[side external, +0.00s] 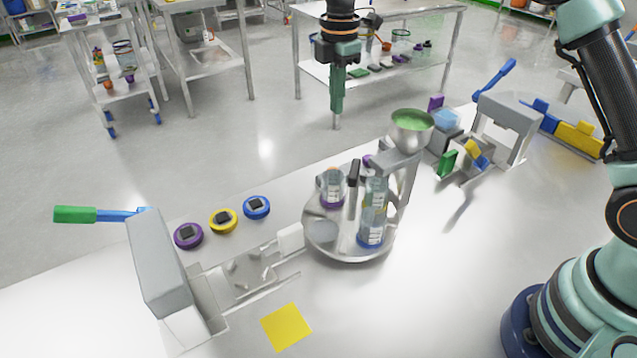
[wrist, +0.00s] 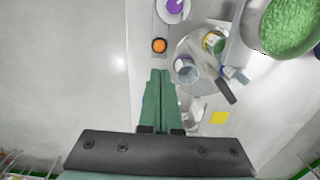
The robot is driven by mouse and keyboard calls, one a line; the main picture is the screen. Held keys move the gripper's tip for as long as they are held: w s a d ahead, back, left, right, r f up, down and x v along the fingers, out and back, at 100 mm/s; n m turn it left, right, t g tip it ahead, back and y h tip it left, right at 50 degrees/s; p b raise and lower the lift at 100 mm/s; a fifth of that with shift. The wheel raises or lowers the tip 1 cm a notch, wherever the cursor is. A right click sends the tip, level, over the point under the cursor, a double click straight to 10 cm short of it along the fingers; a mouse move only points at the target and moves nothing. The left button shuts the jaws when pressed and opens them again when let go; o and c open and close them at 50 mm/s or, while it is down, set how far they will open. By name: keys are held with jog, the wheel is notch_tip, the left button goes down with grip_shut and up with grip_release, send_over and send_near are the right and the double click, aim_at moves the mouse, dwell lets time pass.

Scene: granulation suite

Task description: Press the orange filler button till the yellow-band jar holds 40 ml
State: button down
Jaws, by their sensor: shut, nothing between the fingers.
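A jar with a yellowish band (wrist: 214,41) stands on the round turntable (side external: 322,245), close to the green-filled hopper (side external: 411,128). Its fill level cannot be read. A purple-band jar (side external: 331,188) and a blue-band jar (side external: 371,228) share the turntable.
Purple (side external: 188,236), yellow (side external: 223,220) and blue (side external: 257,207) round pieces lie left of the turntable. A grey block with a green-handled lever (side external: 75,214) stands at left. A yellow square (side external: 287,327) lies in front. A grey frame (side external: 508,122) stands at right.

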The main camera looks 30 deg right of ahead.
aim_at(334, 167)
jog(key=shift+w+a+f, duration=0.1)
jog(key=shift+f, duration=0.1)
notch_tip(334, 167, down, 14)
dwell(0.8)
jog(key=shift+f, duration=1.15)
jog(key=shift+r, duration=0.1)
notch_tip(334, 167, up, 15)
jog(key=shift+w+r, duration=0.15)
jog(key=shift+r, duration=0.05)
